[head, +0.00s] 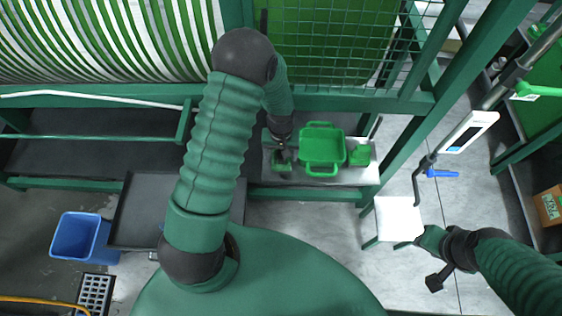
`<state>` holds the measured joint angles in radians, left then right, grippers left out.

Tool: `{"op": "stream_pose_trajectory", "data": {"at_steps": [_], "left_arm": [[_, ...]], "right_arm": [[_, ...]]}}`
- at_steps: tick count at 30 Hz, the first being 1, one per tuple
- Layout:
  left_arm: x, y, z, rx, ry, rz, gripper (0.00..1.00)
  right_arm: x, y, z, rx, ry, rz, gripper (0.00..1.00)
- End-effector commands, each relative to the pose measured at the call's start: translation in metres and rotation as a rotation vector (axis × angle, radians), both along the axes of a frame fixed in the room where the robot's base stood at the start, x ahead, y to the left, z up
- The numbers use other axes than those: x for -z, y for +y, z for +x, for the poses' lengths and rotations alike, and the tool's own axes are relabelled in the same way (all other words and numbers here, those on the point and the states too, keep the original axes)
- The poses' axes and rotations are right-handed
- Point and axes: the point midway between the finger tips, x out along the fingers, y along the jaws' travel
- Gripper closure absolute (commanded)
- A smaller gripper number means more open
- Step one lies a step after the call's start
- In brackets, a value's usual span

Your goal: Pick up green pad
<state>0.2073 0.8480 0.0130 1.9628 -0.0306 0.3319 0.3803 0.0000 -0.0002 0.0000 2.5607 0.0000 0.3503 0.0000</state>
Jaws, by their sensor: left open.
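A small green pad (282,166) lies on the light bench top (356,177), at the left of a green tray with handles (322,149). My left gripper (283,153) reaches down from above and is open right at the pad. Its fingers overlap the pad in this view, so I cannot tell whether they touch it. Part of the pad is hidden behind the gripper. My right gripper (437,279) is at the lower right, far from the pad, and its jaws are too unclear to read.
A small green container (360,154) stands right of the tray. A green wire mesh guard (335,45) and frame rise behind the bench. A white-topped stool (398,219) stands near my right arm. A blue bin (83,237) stands on the floor at left.

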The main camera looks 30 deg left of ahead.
Motion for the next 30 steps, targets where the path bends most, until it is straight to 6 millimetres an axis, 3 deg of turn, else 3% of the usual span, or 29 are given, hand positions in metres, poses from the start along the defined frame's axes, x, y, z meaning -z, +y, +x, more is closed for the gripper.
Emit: {"op": "stream_pose_trajectory", "data": {"at_steps": [6, 18, 30], "left_arm": [[0.000, 0.000, 0.001, 0.000, -0.001, 0.000, 0.30], [0.000, 0.000, 0.000, 0.000, -0.002, 0.000, 0.81], [-0.011, 0.000, 0.001, 0.000, -0.004, 0.000, 0.81]], "right_arm": [[0.000, 0.000, 0.001, 0.000, -0.001, 0.000, 0.65], [0.000, 0.000, 0.000, 0.000, -0.001, 0.000, 0.65], [0.004, 0.000, 0.000, 0.000, -0.001, 0.000, 0.65]]}}
